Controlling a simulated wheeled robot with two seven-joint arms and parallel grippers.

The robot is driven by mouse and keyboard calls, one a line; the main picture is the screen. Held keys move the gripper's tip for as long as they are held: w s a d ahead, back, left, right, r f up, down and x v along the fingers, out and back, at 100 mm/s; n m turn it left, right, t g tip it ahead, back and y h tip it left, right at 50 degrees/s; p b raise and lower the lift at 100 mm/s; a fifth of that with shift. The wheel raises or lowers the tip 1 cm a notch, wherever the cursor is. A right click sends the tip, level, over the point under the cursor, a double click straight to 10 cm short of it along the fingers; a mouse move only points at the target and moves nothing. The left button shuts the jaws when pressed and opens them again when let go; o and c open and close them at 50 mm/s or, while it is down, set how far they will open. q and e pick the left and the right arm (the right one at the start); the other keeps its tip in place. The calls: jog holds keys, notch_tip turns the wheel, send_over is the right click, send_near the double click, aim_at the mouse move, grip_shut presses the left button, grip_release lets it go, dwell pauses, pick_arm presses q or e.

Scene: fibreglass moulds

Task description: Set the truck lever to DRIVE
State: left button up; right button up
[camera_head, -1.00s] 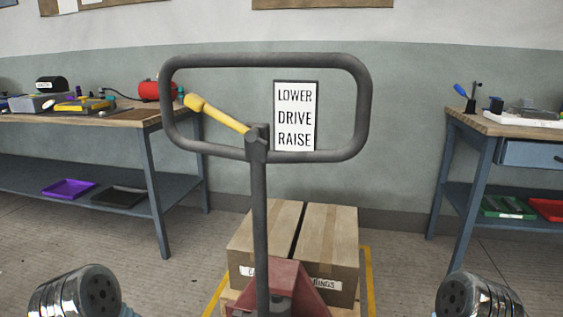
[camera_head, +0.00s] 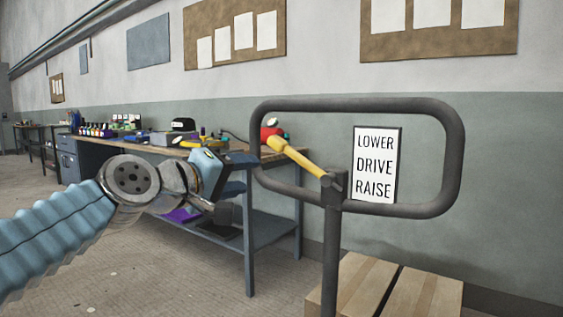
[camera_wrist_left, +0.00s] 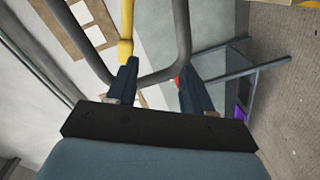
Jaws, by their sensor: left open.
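The truck lever (camera_head: 297,157) is yellow and slants up and to the left from its pivot on the handle post, its thick end highest. The label plate (camera_head: 376,164) inside the handle loop reads LOWER, DRIVE, RAISE from top to bottom. My left gripper (camera_head: 243,174) is open and empty, just left of the lever's thick end and slightly lower. In the left wrist view the lever (camera_wrist_left: 126,28) shows beyond the tip of the left-hand finger, not between the fingers; contact cannot be told. My right gripper is out of view.
The dark handle loop (camera_head: 360,104) surrounds the label and stands close to my left fingers. A workbench (camera_head: 248,240) with tools stands behind my left arm. Cardboard boxes (camera_head: 420,297) sit low behind the post. The floor at left is open.

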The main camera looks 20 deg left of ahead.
pick_arm(q)
jog(key=t, duration=0.1)
send_near(274, 143)
jog(key=s, duration=0.2)
jog(key=shift+h, duration=0.3)
jog(key=p+x, duration=0.1)
jog(key=x, duration=0.3)
jog(key=p+x, duration=0.1)
jog(key=x, duration=0.3)
jog(key=a+p+x, duration=0.1)
jog(key=x, duration=0.3)
jog(key=shift+w+f+p, duration=0.15)
jog(key=shift+p, duration=0.25)
jog(key=shift+w+d+f, duration=0.15)
jog(key=shift+w+d, duration=0.05)
jog(key=shift+w, duration=0.5)
grip_shut()
